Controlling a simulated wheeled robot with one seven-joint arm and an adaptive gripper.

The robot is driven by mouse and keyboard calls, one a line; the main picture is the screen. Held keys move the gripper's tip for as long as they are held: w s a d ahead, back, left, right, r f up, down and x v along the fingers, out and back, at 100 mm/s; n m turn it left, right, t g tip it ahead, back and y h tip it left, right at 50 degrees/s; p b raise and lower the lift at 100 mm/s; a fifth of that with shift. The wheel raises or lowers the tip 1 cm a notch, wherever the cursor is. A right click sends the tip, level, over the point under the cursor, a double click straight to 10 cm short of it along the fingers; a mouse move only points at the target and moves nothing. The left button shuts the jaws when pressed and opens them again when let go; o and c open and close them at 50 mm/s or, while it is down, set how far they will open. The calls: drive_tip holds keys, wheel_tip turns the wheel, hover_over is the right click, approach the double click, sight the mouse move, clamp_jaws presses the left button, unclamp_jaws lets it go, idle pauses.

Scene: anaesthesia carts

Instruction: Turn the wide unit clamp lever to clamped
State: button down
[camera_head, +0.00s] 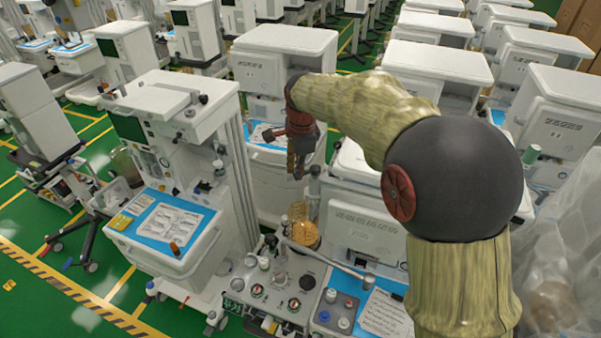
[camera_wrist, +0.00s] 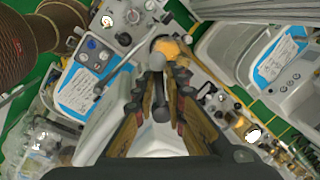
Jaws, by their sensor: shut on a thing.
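My gripper (camera_head: 297,170) points down beside the upright post of the wide unit, above its amber canister (camera_head: 304,234). In the wrist view my gripper (camera_wrist: 158,82) has its two fingers closed in around a short dark bar with a round knob (camera_wrist: 162,113), which looks like the clamp lever. The fingertips meet near a grey rounded top (camera_wrist: 157,62), with the amber canister (camera_wrist: 172,48) just beyond it. In the head view the lever is too small and too covered by the fingers to make out, so its angle cannot be told.
A white cart with a blue-topped tray (camera_head: 168,222) stands to the left. A control panel with knobs (camera_head: 273,293) lies below the canister. A blue panel with a paper sheet (camera_head: 383,314) is to its right. White carts crowd the back; green floor shows at left.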

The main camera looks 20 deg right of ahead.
drive_tip(key=shift+w+d+m+h+b, duration=0.1)
drive_tip(key=shift+w+m+h+b, duration=0.1)
drive_tip(key=shift+w+m, duration=0.65)
drive_tip(key=shift+w+a+m+h+b, duration=0.1)
drive_tip(key=shift+w+m+h, duration=0.15)
drive_tip(key=shift+m, duration=1.05)
drive_tip(key=shift+w+d+m+h+b, duration=0.15)
drive_tip(key=shift+w+m, duration=0.5)
drive_tip(key=shift+m, duration=0.4)
drive_tip(key=shift+r, duration=0.1)
drive_tip(key=c, duration=1.9)
unclamp_jaws()
drive_tip(key=v, duration=1.1)
drive_tip(key=shift+r, duration=0.4)
